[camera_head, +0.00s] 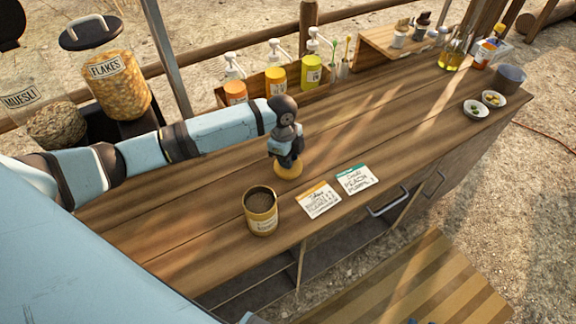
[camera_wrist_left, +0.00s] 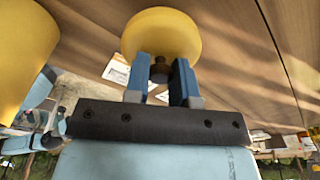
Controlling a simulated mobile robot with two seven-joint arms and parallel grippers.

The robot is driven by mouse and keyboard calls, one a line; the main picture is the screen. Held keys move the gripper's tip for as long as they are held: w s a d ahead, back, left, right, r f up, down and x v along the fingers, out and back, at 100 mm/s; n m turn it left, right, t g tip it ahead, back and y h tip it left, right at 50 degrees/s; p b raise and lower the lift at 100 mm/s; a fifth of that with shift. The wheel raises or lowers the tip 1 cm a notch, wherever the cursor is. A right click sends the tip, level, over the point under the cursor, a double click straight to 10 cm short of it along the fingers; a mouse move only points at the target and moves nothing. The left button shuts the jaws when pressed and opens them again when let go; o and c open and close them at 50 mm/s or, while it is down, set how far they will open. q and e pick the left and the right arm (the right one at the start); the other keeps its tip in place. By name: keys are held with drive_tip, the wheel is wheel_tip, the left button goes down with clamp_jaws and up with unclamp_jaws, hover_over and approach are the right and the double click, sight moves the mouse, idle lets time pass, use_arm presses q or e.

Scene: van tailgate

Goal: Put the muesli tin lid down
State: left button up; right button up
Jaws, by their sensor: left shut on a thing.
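The muesli tin lid (camera_head: 289,172) is a round yellow disc. My left gripper (camera_head: 287,158) points down at the wooden counter and is shut on the lid's small dark knob. The lid is at or just above the counter; I cannot tell whether it touches. In the left wrist view the lid (camera_wrist_left: 163,30) shows beyond the two blue fingers (camera_wrist_left: 160,75), with the knob between them. The open yellow tin (camera_head: 262,217), dark inside, stands upright on the counter, left of and nearer than the lid. It also shows in the left wrist view (camera_wrist_left: 20,45). My right gripper is not seen.
Two note cards (camera_head: 318,199) (camera_head: 356,179) lie right of the tin. A wooden box (camera_head: 300,97) with orange and yellow pump bottles stands behind. The flakes jar (camera_head: 122,85) and muesli jar (camera_head: 55,125) are at left. Small bowls (camera_head: 475,109) sit far right. Mid-right counter is clear.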

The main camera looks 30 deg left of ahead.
use_arm(q)
wheel_tip(320, 180, down, 4)
drive_tip(key=shift+f, duration=0.1)
drive_tip(key=shift+f, duration=0.15)
drive_tip(key=o, duration=0.9)
wheel_tip(320, 180, up, 12)
drive_tip(key=a, duration=0.1)
drive_tip(key=shift+a, duration=0.2)
drive_tip(key=shift+w, duration=0.1)
